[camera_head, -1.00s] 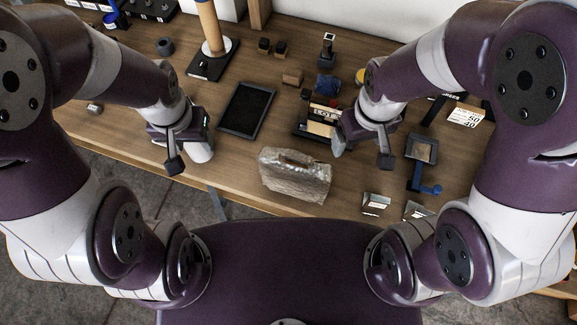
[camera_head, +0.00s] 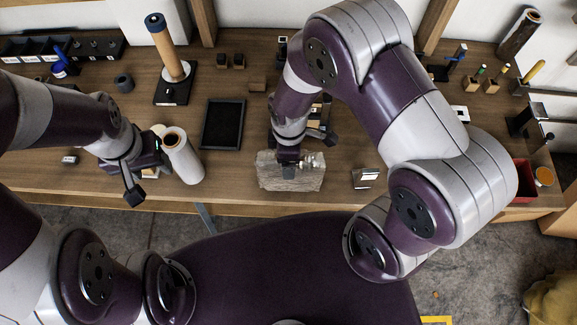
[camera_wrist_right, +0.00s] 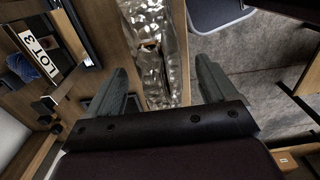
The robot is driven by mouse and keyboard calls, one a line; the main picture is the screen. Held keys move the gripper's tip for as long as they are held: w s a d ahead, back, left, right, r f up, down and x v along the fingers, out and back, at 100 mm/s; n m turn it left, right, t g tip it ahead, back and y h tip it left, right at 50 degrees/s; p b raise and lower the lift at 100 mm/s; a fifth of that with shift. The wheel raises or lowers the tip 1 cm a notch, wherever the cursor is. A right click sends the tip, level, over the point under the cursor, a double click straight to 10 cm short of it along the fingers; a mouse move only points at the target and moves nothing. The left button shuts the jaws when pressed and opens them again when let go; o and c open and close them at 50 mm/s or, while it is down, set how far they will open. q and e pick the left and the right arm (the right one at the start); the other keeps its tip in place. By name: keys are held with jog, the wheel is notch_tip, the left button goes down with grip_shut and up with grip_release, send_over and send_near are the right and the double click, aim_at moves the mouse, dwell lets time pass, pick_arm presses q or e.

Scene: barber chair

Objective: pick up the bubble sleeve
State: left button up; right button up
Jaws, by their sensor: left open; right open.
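The bubble sleeve (camera_head: 290,179) is a crinkled, silvery clear pouch near the front edge of the wooden table. My right gripper (camera_head: 288,163) is directly over it and hides part of its upper side. In the right wrist view, the sleeve (camera_wrist_right: 151,35) lies between the two separated fingers of the right gripper (camera_wrist_right: 161,68). The fingers are open, and I cannot tell whether they touch it. My left gripper (camera_head: 146,178) is open at the left, well apart from the sleeve, beside a white roll.
A black tray (camera_head: 222,125) lies behind and left of the sleeve. A small clear stand (camera_head: 366,178) is to its right. The wooden table (camera_head: 235,192) has bare room left of the sleeve.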

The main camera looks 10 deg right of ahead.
jog(key=f, duration=0.2)
jog(key=shift+w+d+f, duration=0.15)
jog(key=shift+d+f, duration=0.2)
jog(key=shift+f, duration=0.05)
jog(key=shift+a+r, duration=0.1)
jog(key=shift+a, duration=0.15)
jog(key=shift+c, duration=1)
jog(key=shift+d, duration=0.1)
jog(key=c, duration=1.1)
